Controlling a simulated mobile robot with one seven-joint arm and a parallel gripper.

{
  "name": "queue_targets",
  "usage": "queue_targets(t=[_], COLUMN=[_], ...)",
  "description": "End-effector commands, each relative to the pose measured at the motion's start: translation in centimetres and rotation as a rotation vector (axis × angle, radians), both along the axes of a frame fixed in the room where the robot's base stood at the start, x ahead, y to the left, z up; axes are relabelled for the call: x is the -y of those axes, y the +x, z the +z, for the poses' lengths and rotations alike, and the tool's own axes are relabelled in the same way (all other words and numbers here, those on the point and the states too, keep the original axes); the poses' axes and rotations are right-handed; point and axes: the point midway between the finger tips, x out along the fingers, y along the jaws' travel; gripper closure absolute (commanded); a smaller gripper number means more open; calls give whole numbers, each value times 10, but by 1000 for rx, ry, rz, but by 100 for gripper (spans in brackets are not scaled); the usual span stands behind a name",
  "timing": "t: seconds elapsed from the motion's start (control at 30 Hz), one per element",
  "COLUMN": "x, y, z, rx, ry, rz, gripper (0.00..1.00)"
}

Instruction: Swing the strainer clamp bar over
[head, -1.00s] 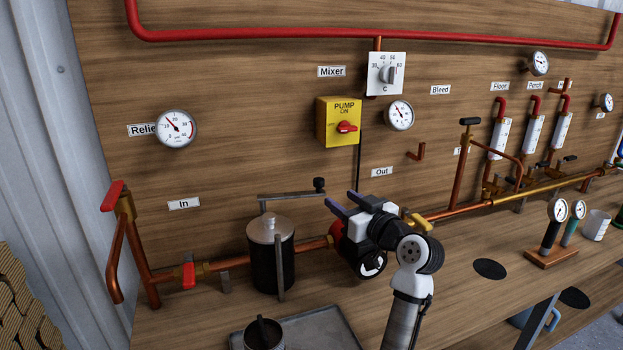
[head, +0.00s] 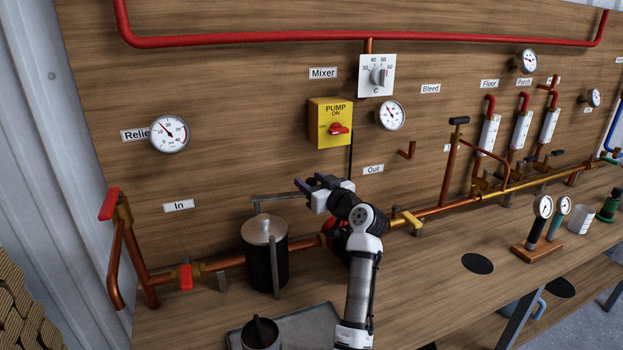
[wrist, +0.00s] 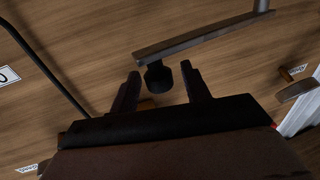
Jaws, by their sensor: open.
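The strainer (head: 266,262) is a black canister with a silver lid, standing in the copper pipe line in the head view. Its clamp bar (head: 280,197) is a thin grey bar above and behind the lid, reaching right from a post. My gripper (head: 311,184) is open at the bar's right end and hides the knob there. In the wrist view the bar (wrist: 205,36) runs from upper right to centre, with a dark knob (wrist: 158,78) at its end. The knob shows between the two open fingertips (wrist: 161,71); I cannot tell whether either touches it.
A yellow pump switch box (head: 330,122) is on the board above my gripper. A red-handled valve (head: 185,276) is left of the strainer. A grey tray (head: 305,325) with a dark cup (head: 260,333) lies in front. A pressure gauge pair (head: 537,225) stands at right.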

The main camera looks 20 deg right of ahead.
Motion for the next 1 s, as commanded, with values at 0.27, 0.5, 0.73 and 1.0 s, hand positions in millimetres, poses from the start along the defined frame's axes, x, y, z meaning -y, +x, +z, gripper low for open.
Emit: queue_targets(t=[0.27,0.5,0.73,1.0], x=[-1,-1,-1,-1], y=[3,3,3,0], z=[0,0,0,0], rx=[0,0,0,0], ry=[0,0,0,0], rz=[-1,-1,-1,-17], gripper=[53,78,100,100])
